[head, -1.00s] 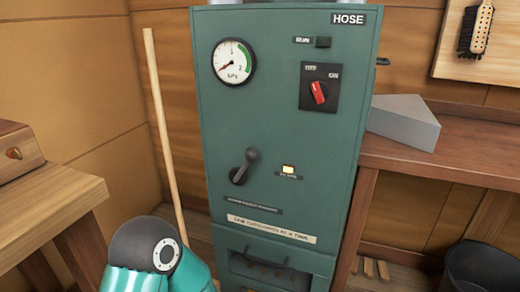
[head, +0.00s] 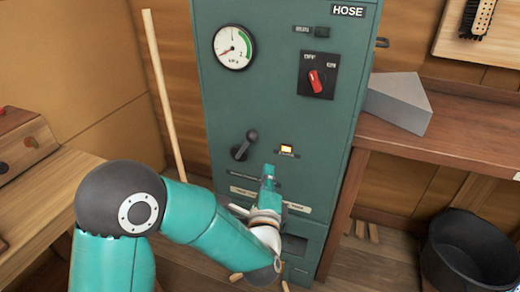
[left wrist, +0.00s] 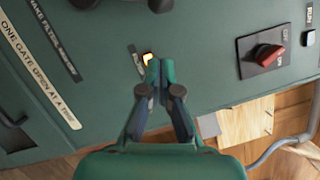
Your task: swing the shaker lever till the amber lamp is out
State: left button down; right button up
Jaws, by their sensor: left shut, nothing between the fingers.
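The shaker lever (head: 246,143) is a short dark handle on the front of the green cabinet (head: 270,105). It tilts up and to the right from its round pivot. The amber lamp (head: 286,149), to the right of the lever, is lit; it also glows in the left wrist view (left wrist: 148,57). My left gripper (head: 268,170) is in front of the cabinet, just below the lamp and right of the lever, apart from the lever. In the left wrist view its fingers (left wrist: 161,68) are together and empty. My right gripper is in neither view.
A gauge (head: 234,48) and a red OFF/ON switch (head: 316,82) sit higher on the cabinet. A wooden pole (head: 163,95) leans at the left. A grey wedge-shaped block (head: 397,101) lies on the right bench. A black bucket (head: 468,252) stands at lower right.

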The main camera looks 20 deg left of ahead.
pick_arm(q)
jog(key=w+a+r, duration=0.1)
jog(key=w+a, duration=0.3)
jog(key=w, duration=0.2)
jog(key=shift+w+a+r, duration=0.15)
jog(key=shift+r, duration=0.2)
jog(key=shift+r, duration=0.1)
jog(key=shift+w+r, duration=0.1)
